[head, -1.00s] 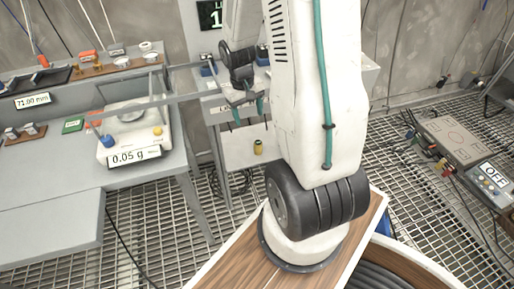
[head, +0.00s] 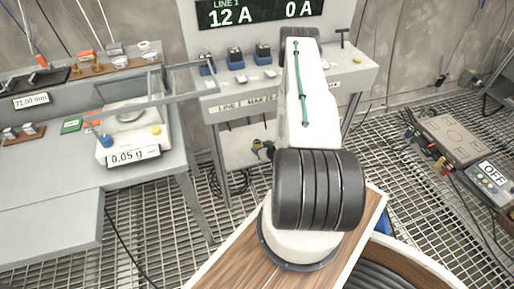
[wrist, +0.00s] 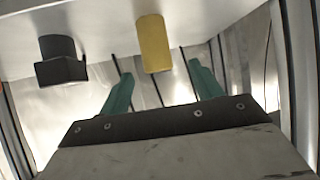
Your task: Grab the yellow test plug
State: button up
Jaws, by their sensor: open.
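The yellow test plug (wrist: 153,43) is a plain cylinder on a white surface (wrist: 225,14) at the top of the wrist view. My gripper (wrist: 160,70) is open, with its two green fingers apart. The plug lies in line with the gap between the fingertips, nearer the left one, and its near end reaches about the fingertips' level in the picture. I cannot tell how far off it is in depth. The jaws hold nothing. In the head view my gripper (head: 262,150) is a small dark shape in front of the low shelf, and I cannot make out the plug there.
A black square-headed part (wrist: 62,62) sits on the same white surface, left of the plug. In the head view a grey bench with blue fittings (head: 237,60) stands above the shelf. A side table with a scale (head: 130,130) is at left.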

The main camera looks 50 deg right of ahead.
aim_at(256, 142)
jog(key=shift+w+d+f, duration=0.1)
jog(key=shift+w+f, duration=0.15)
jog(key=shift+w, duration=0.05)
jog(key=x, duration=0.7)
jog(key=shift+w+d+r, duration=0.1)
jog(key=shift+d+r, duration=0.25)
jog(key=shift+r, duration=0.05)
jog(key=c, duration=1.1)
